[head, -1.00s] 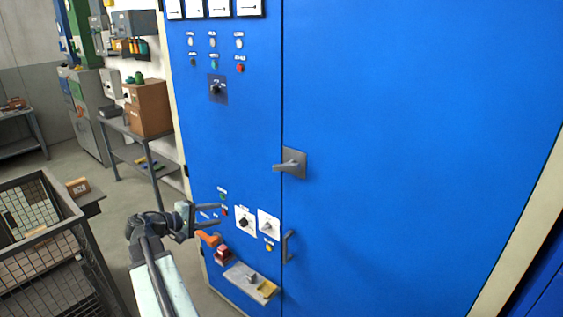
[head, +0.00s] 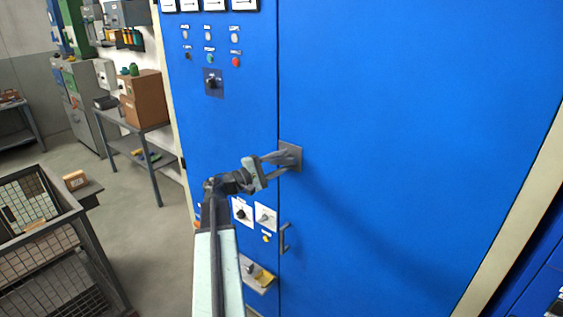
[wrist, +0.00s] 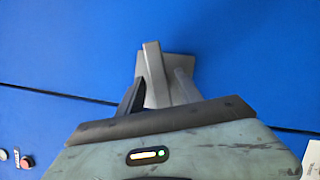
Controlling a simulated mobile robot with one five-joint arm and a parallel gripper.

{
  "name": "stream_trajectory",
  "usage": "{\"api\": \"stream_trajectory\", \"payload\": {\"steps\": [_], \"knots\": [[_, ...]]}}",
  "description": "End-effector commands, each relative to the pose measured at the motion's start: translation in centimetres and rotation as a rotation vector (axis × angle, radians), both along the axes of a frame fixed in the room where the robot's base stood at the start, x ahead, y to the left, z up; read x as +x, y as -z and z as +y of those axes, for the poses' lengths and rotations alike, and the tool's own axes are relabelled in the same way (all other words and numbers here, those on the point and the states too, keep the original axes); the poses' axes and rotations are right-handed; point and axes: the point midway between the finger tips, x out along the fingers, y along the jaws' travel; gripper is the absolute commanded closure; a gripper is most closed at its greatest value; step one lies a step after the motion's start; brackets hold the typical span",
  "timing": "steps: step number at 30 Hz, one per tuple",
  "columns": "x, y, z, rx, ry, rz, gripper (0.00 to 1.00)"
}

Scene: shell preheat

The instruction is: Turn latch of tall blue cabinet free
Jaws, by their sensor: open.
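The tall blue cabinet (head: 400,110) fills the middle and right of the head view, its door closed along a vertical seam. Its latch is a grey lever on a square plate (head: 293,155) just right of the seam. My gripper (head: 279,158) is at the latch, its fingers reaching over the lever. In the wrist view the lever (wrist: 154,72) stands between my two open fingers (wrist: 155,92), with the plate behind.
A pull handle (head: 284,238) sits on the door below the latch. Left of the seam are switches (head: 241,211) and a small shelf (head: 257,272). A wire-mesh cart (head: 75,215) stands at lower left, with free floor between it and the cabinet.

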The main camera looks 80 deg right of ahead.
Motion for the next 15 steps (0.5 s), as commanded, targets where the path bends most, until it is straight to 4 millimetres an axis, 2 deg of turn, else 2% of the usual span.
{"api": "stream_trajectory", "payload": {"steps": [8, 12, 15], "knots": [[-0.21, -0.02, -0.17, 0.000, 0.000, 0.000, 0.58], [-0.22, -0.02, -0.16, 0.000, 0.000, 0.000, 0.97], [-0.23, -0.02, -0.16, 0.000, 0.000, 0.000, 1.00]]}}
